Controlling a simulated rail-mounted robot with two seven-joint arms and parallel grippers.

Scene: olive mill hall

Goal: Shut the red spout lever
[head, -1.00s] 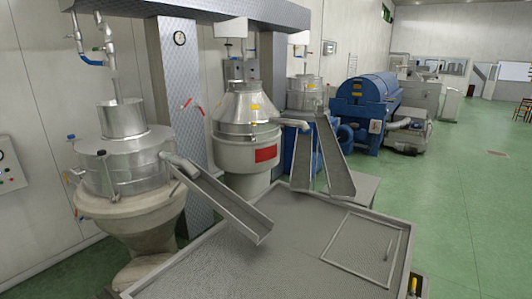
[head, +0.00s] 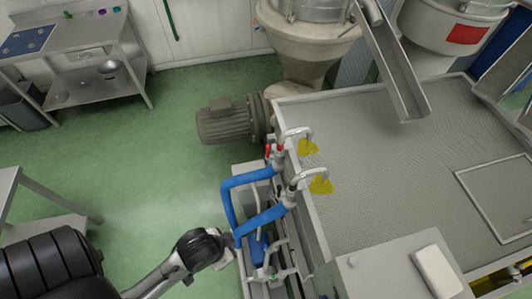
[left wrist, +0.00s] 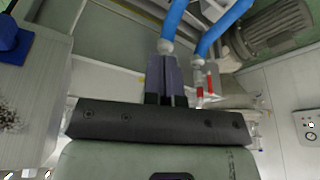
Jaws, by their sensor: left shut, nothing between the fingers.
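The red spout lever (head: 268,152) is a small red handle beside the farther of two curved metal spouts, where its blue pipe ends at the tank's left edge. Red parts of a lever (left wrist: 210,82) also show in the left wrist view, just right of the fingers. The farther spout (head: 297,132) and nearer spout (head: 310,173) each hang over a yellow patch in the tank. My left gripper (left wrist: 167,62) is shut and empty, its fingers close together below the blue pipes. In the head view its arm comes in from lower left, short of the lever. My right gripper is out of view.
Two blue pipes (head: 237,188) rise between my left arm and the spouts. A grey motor (head: 228,119) sits on the floor beyond. The large metal tank (head: 390,180) fills the right.

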